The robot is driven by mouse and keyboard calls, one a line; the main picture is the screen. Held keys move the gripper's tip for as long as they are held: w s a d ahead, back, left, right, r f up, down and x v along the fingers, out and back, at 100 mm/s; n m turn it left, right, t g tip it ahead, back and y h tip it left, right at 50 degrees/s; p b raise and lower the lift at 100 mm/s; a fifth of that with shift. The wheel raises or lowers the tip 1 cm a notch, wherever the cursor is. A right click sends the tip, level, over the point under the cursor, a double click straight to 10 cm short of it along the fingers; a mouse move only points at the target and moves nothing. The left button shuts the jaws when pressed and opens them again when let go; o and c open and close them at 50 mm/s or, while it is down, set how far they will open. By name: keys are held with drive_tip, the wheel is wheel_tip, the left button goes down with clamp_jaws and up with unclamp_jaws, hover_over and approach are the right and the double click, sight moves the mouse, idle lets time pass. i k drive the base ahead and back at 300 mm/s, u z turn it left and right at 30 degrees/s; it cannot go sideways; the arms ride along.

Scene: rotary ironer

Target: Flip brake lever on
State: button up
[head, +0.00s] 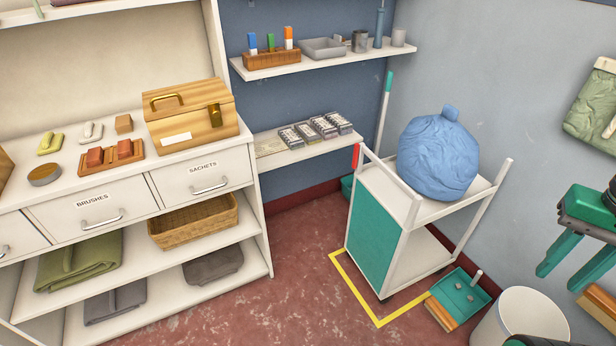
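A white cart (404,230) with a teal side panel stands in the corner. A short red lever (357,157), which looks like the brake lever, sits at the top of the cart's left post, by the handle. It looks roughly upright; its exact setting is too small to tell. My gripper (568,282) is at the right edge of the head view, pointing down, with its two green fingers spread and nothing seen between them. It is well to the right of the cart and apart from the lever.
A blue bundle (438,158) sits on the cart's top. Yellow tape (357,290) marks the floor around it. A teal dustpan (461,295) and a white bin (521,318) stand right of the cart. Shelving with drawers (130,190) fills the left. Red floor (300,270) before the cart is clear.

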sight(356, 148)
drive_tip(key=u, duration=0.55)
drive_tip(key=k, duration=0.75)
drive_tip(key=u, duration=0.75)
drive_tip(key=i, duration=1.65)
drive_tip(key=z, duration=1.2)
drive_tip(key=i, duration=1.05)
drive_tip(key=z, duration=0.6)
